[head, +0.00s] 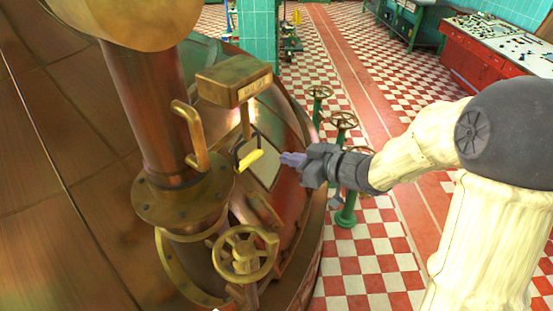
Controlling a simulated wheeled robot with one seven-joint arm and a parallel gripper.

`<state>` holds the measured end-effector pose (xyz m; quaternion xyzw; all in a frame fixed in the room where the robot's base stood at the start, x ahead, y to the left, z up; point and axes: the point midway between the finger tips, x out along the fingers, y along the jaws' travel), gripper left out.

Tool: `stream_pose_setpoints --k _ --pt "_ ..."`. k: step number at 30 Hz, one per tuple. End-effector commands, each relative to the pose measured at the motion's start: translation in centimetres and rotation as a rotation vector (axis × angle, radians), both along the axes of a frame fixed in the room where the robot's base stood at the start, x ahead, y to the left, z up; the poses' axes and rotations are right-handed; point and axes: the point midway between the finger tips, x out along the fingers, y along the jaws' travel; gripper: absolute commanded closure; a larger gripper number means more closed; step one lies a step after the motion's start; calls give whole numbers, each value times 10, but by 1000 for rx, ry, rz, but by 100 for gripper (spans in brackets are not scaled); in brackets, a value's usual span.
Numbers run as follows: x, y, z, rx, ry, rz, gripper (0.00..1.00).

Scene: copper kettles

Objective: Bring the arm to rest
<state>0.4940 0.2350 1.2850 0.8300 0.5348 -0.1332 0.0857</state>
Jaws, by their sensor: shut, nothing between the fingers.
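My gripper (290,159) is shut and empty. It points left toward the copper kettle (60,170), just right of a yellow handle (250,159) on the kettle's side. A small gap shows between my fingertips and that handle. My arm (420,150) reaches in from the right, bent at a dark joint.
The kettle carries a vertical pipe (150,110), a brass box (233,80), a brass bar handle (190,135) and a brass handwheel (245,253). Green valve stands (346,212) rise behind my gripper. A red control desk (480,62) stands far right. Checkered floor (375,260) lies open below.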

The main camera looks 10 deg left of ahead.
Motion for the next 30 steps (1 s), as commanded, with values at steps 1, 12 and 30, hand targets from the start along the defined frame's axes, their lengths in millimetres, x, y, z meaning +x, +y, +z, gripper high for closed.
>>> stream_pose_setpoints --k 1,12,30 --pt "-1 -4 1 1 -1 -2 100" --pt "-4 -6 3 1 1 2 100" --pt "23 -119 -35 -286 110 -549 100"
